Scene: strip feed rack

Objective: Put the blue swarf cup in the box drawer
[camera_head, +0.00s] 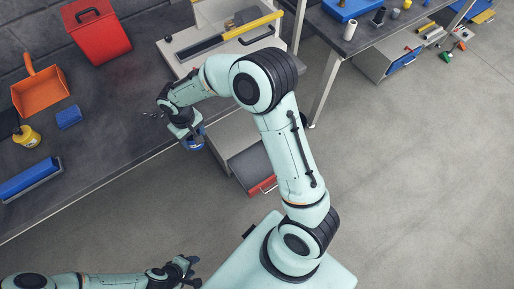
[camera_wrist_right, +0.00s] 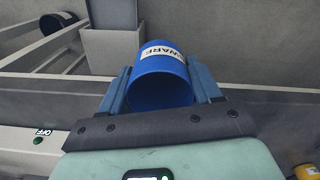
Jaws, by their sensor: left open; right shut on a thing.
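The blue swarf cup (camera_wrist_right: 155,67), with a white label, is between the fingers of my right gripper (camera_wrist_right: 162,92). Its open end faces the wrist camera. In the head view the cup (camera_head: 195,144) shows partly under my right gripper (camera_head: 189,137), close to the workbench's front edge. A grey drawer with a red handle (camera_head: 262,186) stands pulled out below the bench, right of the cup; my right arm hides part of it. I cannot tell whether the drawer holds anything. My left gripper (camera_head: 188,267) is open and empty at the bottom, away from the bench.
The workbench (camera_head: 110,110) carries an orange dustpan (camera_head: 40,92), a red bin (camera_head: 96,30), a small blue block (camera_head: 69,117) and a yellow container (camera_head: 27,136).

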